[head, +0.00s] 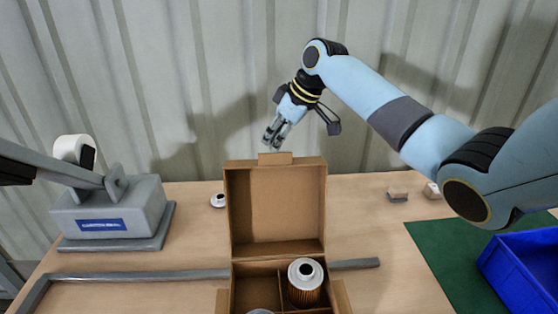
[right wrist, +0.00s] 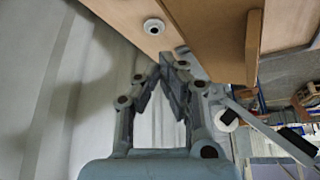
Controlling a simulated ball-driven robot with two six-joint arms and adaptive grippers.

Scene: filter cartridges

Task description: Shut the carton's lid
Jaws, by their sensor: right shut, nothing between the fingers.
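The brown cardboard carton (head: 238,270) stands at the front middle of the table in the head view. Its lid (head: 275,210) is open and stands upright at the back, with a small tab (head: 275,158) on its top edge. A filter cartridge (head: 305,284) with a pale top stands in the carton's right compartment. My right gripper (head: 268,141) is shut and empty, above and behind the lid's top edge, apart from it. In the right wrist view the gripper (right wrist: 170,62) shows its fingertips together, with the lid (right wrist: 215,40) beside them. My left gripper is not in view.
A grey carton sealer (head: 105,215) with a white tape roll stands on the left. A grey rail (head: 130,275) runs along the table by the carton. A small white ring (head: 217,200) lies behind it. A green mat (head: 430,260) and blue crate (head: 520,270) are at right.

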